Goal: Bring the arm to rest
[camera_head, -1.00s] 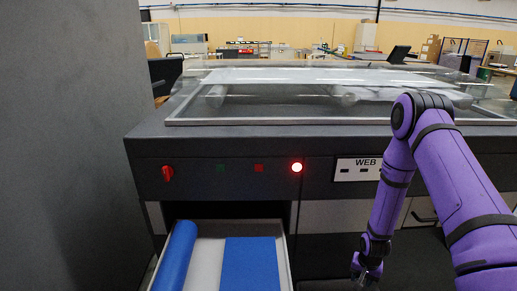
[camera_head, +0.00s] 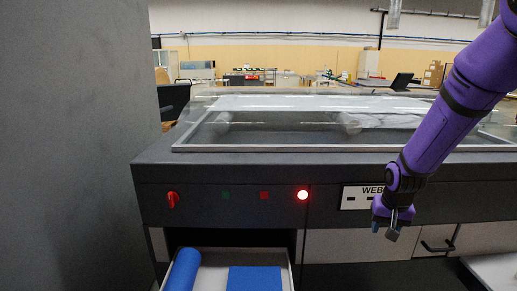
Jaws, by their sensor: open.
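My gripper (camera_head: 385,231) hangs at the end of my purple arm on the right of the head view. It is in front of the machine's front panel, just below the white "WEB" label (camera_head: 362,197). Its jaws are open and nothing shows between them. The arm comes down from the upper right corner, and its wrist partly covers the label. The dark grey machine (camera_head: 240,172) fills the middle of the view, with a clear cover (camera_head: 300,130) on top.
A red knob (camera_head: 173,200), dim green and red buttons and a lit red lamp (camera_head: 303,195) sit on the panel. An open drawer (camera_head: 214,262) below holds a blue roll (camera_head: 183,270) and a blue sheet (camera_head: 255,279). A grey wall (camera_head: 75,150) stands at the left.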

